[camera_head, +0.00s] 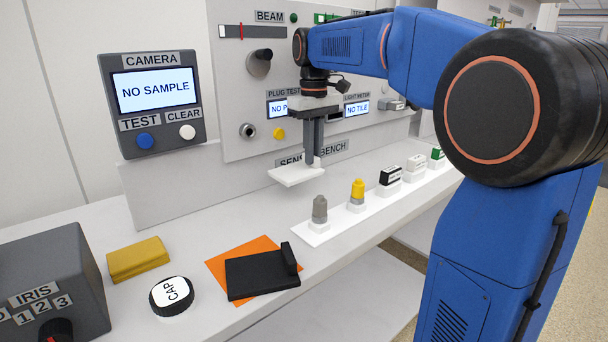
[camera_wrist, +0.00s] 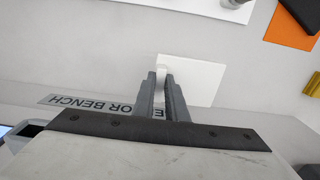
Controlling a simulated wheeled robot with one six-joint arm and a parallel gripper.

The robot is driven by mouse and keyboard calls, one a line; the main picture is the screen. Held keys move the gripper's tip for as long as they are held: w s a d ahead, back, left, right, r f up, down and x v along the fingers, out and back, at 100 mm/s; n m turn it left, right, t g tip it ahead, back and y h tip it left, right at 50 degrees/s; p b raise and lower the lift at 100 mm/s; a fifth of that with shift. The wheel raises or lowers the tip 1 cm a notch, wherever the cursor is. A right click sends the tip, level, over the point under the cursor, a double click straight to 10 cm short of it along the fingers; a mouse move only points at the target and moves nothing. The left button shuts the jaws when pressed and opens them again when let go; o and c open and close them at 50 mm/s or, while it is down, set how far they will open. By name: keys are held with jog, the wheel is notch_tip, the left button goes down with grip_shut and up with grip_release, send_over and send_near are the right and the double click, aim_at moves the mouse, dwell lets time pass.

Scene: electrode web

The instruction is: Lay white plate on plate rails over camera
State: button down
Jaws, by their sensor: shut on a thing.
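The white plate (camera_head: 296,174) is a thin, flat piece, roughly level, in the air above the bench top. My gripper (camera_head: 313,160) points down and is shut on a small raised part at one edge of the plate. In the wrist view the white plate (camera_wrist: 197,80) extends beyond the fingertips (camera_wrist: 162,76). I cannot make out the plate rails or the camera itself in either view. The CAMERA panel (camera_head: 152,100) at the left reads "NO SAMPLE", with a blue TEST button and a white CLEAR button.
A black plate (camera_head: 262,276) with an upright tab lies on an orange sheet (camera_head: 236,253). A CAP disc (camera_head: 171,297), a yellow block (camera_head: 138,259) and the IRIS box (camera_head: 50,280) stand left. The instrument wall stands behind.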

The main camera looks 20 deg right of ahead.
aim_at(313, 170)
jog(key=shift+f, duration=2.75)
jog(key=shift+f, duration=0.1)
jog(key=c, duration=1.8)
grip_release()
jog(key=shift+o, duration=0.2)
notch_tip(313, 170, up, 12)
jog(key=shift+f, duration=0.1)
jog(key=shift+s+r, duration=0.1)
jog(key=shift+r, duration=0.15)
